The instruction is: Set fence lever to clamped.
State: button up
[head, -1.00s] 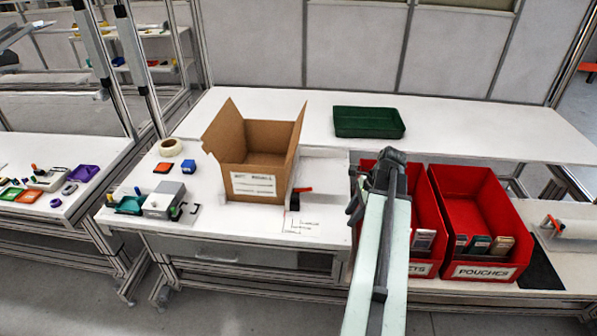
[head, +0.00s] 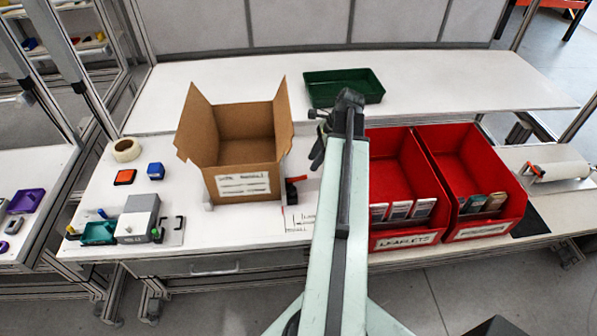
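A small lever with a red-orange handle (head: 297,179) on a black block stands just right of the open cardboard box (head: 243,185), by a low white part on the bench. It looks like the fence lever. Its handle points right, roughly level; I cannot tell which setting this is. My gripper (head: 317,143) is at the far end of my arm, to the right of the box and above the lever in the picture. Its dark fingers are small and partly hidden by the arm, so their opening is unclear. I see nothing held in it.
Red bins (head: 400,239) with cards stand right of my arm. A green tray (head: 345,98) lies on the back shelf.

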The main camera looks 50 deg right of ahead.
aim_at(303, 176)
jog(key=b+x, duration=0.6)
jog(key=x, duration=0.2)
jog(key=shift+w+r+b, duration=0.1)
jog(key=shift+b, duration=0.3)
jog(key=shift+r, duration=0.1)
grip_shut()
jog(key=f+b, duration=0.1)
jog(key=t+y+b, duration=0.1)
jog(key=b, duration=0.1)
jog(key=shift+d+f, duration=0.25)
jog(key=shift+f, duration=0.15)
jog(key=shift+s+t+y+b, duration=0.2)
jog(key=shift+t+y+b, duration=0.25)
jog(key=shift+b, duration=0.25)
jog(key=shift+r, duration=0.2)
